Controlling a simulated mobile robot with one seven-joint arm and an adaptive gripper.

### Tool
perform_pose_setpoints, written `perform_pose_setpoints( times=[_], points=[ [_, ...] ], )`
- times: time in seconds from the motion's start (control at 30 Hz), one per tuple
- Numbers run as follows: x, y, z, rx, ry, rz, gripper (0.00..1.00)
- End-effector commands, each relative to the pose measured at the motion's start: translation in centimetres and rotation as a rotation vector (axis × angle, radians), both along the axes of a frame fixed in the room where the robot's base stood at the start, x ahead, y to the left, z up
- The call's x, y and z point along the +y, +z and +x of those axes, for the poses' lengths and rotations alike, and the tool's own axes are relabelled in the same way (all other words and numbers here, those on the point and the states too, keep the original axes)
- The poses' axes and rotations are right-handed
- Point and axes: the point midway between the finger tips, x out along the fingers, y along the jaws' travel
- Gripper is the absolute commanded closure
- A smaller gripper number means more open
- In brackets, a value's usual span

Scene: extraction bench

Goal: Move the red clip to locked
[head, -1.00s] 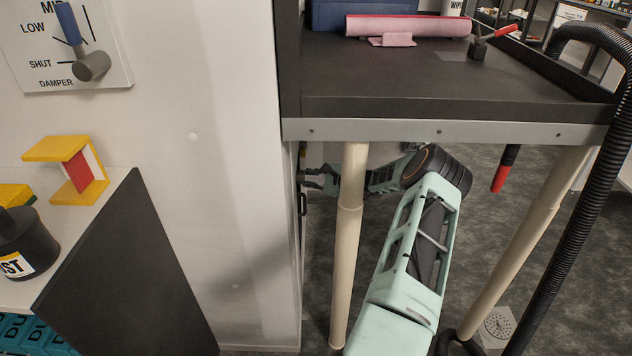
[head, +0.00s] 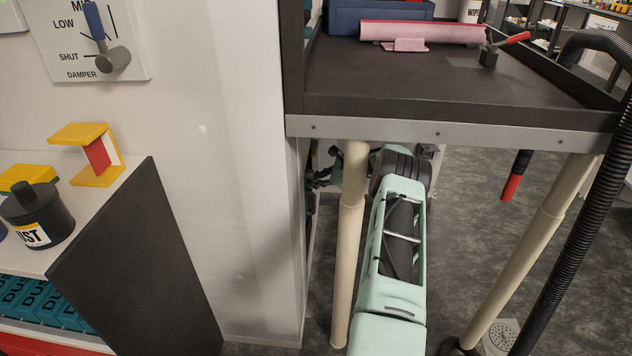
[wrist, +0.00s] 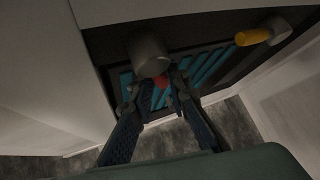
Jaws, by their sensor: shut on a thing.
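In the wrist view, a small red piece (wrist: 161,80), which looks like the red clip, sits between the fingertips of my gripper (wrist: 160,92). The fingers are closed in around it. The piece is dim and small, and whether it is at locked cannot be told. A grey cylinder (wrist: 149,56) is just beyond it. In the head view, my gripper (head: 327,172) shows only partly as dark fingers below the bench, left of and behind a cream post. The clip is hidden there.
The dark bench top (head: 420,85) is above my arm, with cream posts (head: 348,250) and a black hose (head: 570,230) close by. A white wall (head: 230,200) stands at left. A yellow handle (wrist: 254,37) and teal strips (wrist: 205,68) lie beyond my gripper.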

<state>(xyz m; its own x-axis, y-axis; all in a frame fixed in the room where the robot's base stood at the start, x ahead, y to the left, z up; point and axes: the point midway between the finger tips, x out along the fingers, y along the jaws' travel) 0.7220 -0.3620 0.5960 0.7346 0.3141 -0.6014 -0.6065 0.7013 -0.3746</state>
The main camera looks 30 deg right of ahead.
Motion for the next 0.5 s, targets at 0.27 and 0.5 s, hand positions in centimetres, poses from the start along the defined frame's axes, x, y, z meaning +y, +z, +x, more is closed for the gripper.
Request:
perform_pose_setpoints(
  times=[0.27, 0.5],
  points=[
    [-0.15, -0.13, -0.12, 0.011, -0.002, 0.006, 1.00],
    [-0.13, -0.15, -0.13, 0.010, -0.002, 0.005, 0.82]
  ],
)
